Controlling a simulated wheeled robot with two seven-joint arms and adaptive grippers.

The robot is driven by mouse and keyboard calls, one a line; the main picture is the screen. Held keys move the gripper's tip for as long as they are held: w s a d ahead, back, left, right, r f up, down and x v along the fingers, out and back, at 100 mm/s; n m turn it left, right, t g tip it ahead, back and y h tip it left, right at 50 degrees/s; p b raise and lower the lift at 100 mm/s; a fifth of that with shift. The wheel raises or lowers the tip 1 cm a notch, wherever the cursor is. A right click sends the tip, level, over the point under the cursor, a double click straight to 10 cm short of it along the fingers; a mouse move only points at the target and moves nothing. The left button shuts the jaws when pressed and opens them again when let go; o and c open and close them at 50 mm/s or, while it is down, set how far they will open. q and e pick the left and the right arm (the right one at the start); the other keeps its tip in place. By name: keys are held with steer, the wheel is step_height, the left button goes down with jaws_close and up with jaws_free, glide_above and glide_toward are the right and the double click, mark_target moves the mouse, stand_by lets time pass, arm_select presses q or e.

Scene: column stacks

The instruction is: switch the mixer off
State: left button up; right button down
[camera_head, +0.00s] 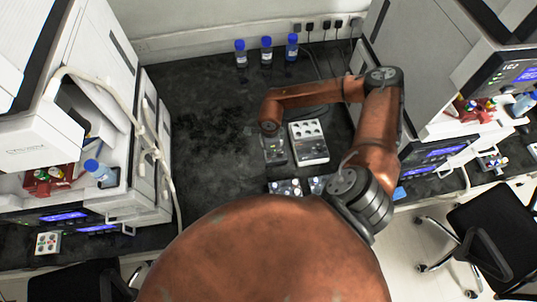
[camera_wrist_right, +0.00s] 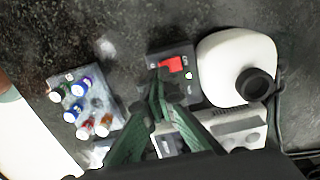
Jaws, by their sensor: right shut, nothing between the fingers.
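In the right wrist view a dark box (camera_wrist_right: 155,64) carries a red rocker switch (camera_wrist_right: 172,66) with a small lit green light beside it. This looks like the mixer's switch box. A white rounded body with a black round top (camera_wrist_right: 240,68) stands right beside it; I cannot tell if it belongs to the mixer. My right gripper (camera_wrist_right: 160,86) is shut and empty, its green fingertips close to the switch; contact cannot be told. In the head view my right gripper (camera_head: 274,150) is over the dark bench, mostly hidden by its own wrist. My left gripper is not in view.
A rack of colour-capped vials (camera_wrist_right: 84,104) lies left of the fingers. A pale device with round wells (camera_head: 309,143) stands right of my gripper. Blue-capped bottles (camera_head: 266,50) stand at the back. The bench's left part (camera_head: 205,130) is clear. White instruments flank both sides.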

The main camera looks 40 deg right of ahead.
steer(key=shift+f+b, duration=0.85)
steer(key=shift+f, duration=0.4)
stand_by(0.4)
steer(key=shift+r, duration=0.15)
steer(key=shift+r+p, duration=1.6)
steer(key=shift+r, duration=0.85)
steer(key=shift+f, duration=0.1)
